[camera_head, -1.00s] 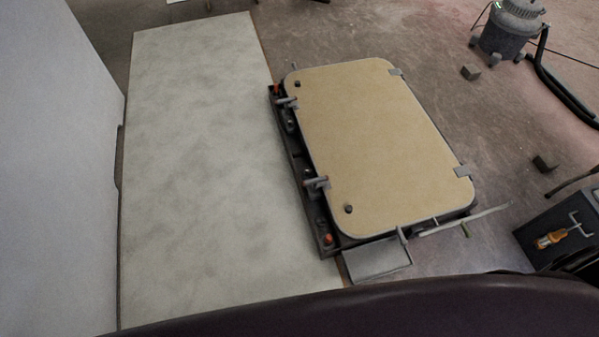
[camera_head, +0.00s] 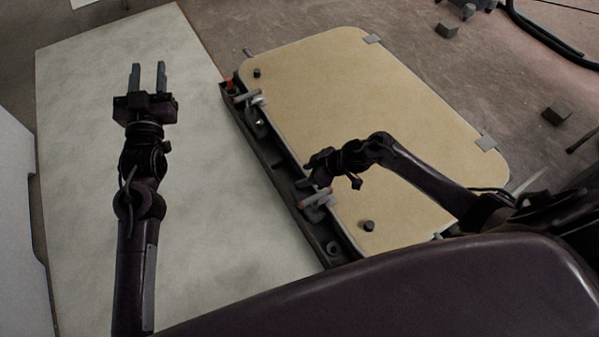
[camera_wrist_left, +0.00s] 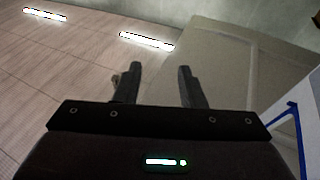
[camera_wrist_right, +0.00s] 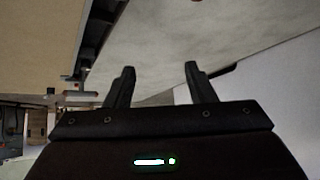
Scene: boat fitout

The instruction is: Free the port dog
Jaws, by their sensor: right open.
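A tan hatch panel (camera_head: 330,110) with rounded corners lies in a dark frame (camera_head: 265,165). Two dogs with lever handles sit along its left edge: a far dog (camera_head: 246,97) and a near dog (camera_head: 314,198) with an orange tip. I cannot tell which is the port dog. My right gripper (camera_head: 308,178) is just above and beside the near dog, its fingers hard to see there. The right wrist view shows its fingers (camera_wrist_right: 161,82) apart and empty. My left gripper (camera_head: 148,72) is open and empty over the pale surface, away from the hatch.
A wide pale surface (camera_head: 95,120) runs along the left of the hatch. Dark blocks (camera_head: 556,115) and a black hose (camera_head: 550,40) lie on the floor beyond.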

